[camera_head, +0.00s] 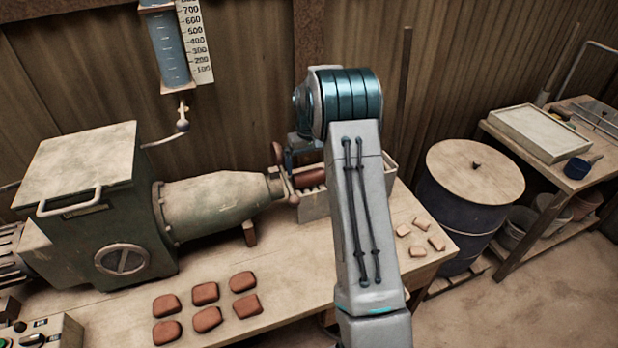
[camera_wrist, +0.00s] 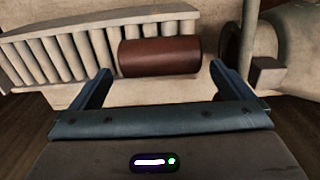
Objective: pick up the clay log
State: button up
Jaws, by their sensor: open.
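The clay log (camera_wrist: 160,57) is a smooth, reddish-brown cylinder. In the wrist view it lies crosswise just beyond my gripper (camera_wrist: 160,75), roughly centred on the gap between the two fingers. The fingers are spread wide and nothing is held between them. In the head view the clay log (camera_head: 309,178) rests at the outlet of the extruding machine, partly hidden by my arm. My gripper (camera_head: 303,148) is over that spot, and its fingertips are hard to make out there.
The green-grey press machine (camera_head: 110,215) fills the bench's left side. Several clay tiles (camera_head: 206,292) lie at the bench front, and small pale pieces (camera_head: 418,238) lie right of my arm. A pale slatted tray (camera_wrist: 100,42) is beside the log. A lidded barrel (camera_head: 474,172) stands right.

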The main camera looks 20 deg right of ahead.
aim_at(309, 172)
notch_tip(309, 172, down, 5)
jog(key=shift+w+p, duration=0.1)
jog(key=shift+p, duration=0.6)
jog(key=c, duration=1)
jog(key=shift+o, duration=0.2)
jog(key=shift+r, duration=0.1)
